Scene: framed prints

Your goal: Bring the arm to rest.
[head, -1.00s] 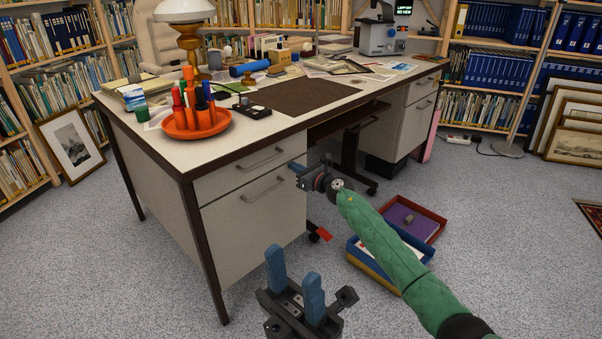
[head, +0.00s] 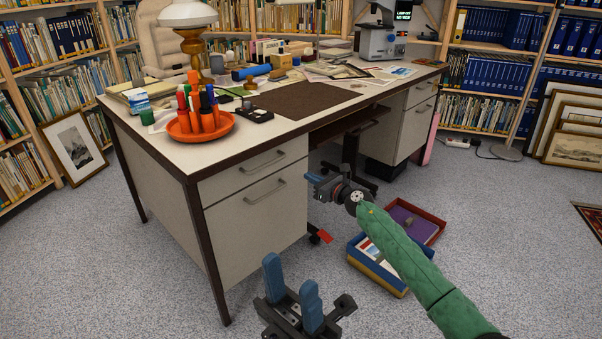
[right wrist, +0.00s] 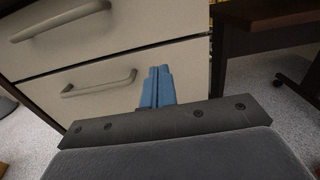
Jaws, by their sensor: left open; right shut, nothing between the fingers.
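My right arm (head: 410,255) is the green-sleeved one in the head view. It reaches in from the lower right. Its gripper (head: 314,180) is beside the right edge of the desk's left drawer unit, apart from the handles. In the right wrist view its blue fingers (right wrist: 158,87) are together with nothing between them. My left gripper (head: 291,290) is at the bottom of the head view, above the floor, with its two blue fingers apart and empty. The desk (head: 250,225) has two closed drawers with grey handles, and the lower handle (right wrist: 98,84) shows in the right wrist view.
An orange tray (head: 183,134) of bottles stands on the desk's near left corner. A red tray (head: 437,233) and a blue and yellow tray (head: 380,282) are on the floor near my right arm. A framed print (head: 73,147) leans at left.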

